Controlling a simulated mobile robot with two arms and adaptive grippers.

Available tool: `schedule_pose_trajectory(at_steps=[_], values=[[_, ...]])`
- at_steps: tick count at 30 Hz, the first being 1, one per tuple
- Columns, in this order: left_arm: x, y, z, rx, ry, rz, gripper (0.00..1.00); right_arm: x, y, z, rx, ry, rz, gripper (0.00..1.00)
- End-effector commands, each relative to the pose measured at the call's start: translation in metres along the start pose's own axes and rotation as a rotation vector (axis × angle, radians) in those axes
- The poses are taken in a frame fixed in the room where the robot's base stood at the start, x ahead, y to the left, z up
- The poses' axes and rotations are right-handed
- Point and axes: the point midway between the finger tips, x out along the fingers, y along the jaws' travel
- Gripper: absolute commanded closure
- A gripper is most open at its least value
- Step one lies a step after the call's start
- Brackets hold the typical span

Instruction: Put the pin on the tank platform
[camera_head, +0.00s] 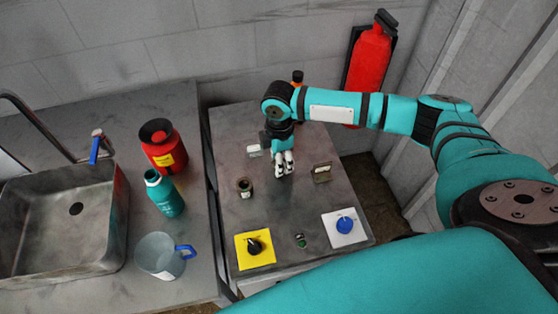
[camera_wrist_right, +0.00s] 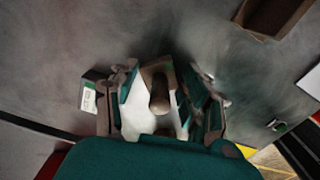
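My right gripper (camera_head: 284,168) reaches down over the grey metal table top (camera_head: 308,210) in the head view. In the right wrist view its two fingers (camera_wrist_right: 164,98) stand apart. A dark brown rounded peg (camera_wrist_right: 159,96), possibly the pin, shows between them in front of a pale piece. Gaps show beside the peg, and I see no clear grip on it. In the head view the fingers hide this spot. I cannot tell for certain which part is the tank platform. My left gripper is not in view.
A sink counter (camera_head: 197,240) with bottles and a jug stands left. The table's middle is clear.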

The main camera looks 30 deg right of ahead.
Motion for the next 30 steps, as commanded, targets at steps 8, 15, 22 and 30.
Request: schedule_pose_trajectory(at_steps=[8,15,22,30], values=[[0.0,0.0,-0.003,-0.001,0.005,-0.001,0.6,-0.001,0.001,0.0,0.0,0.001,0.002,1.0],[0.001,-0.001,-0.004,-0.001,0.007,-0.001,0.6,-0.002,0.001,0.0,0.001,0.001,0.002,1.0],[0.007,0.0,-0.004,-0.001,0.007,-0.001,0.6,-0.018,0.001,0.0,0.0,0.001,0.004,1.0],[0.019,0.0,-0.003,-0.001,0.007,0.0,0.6,-0.036,-0.022,-0.021,-0.007,0.004,0.001,1.0]])
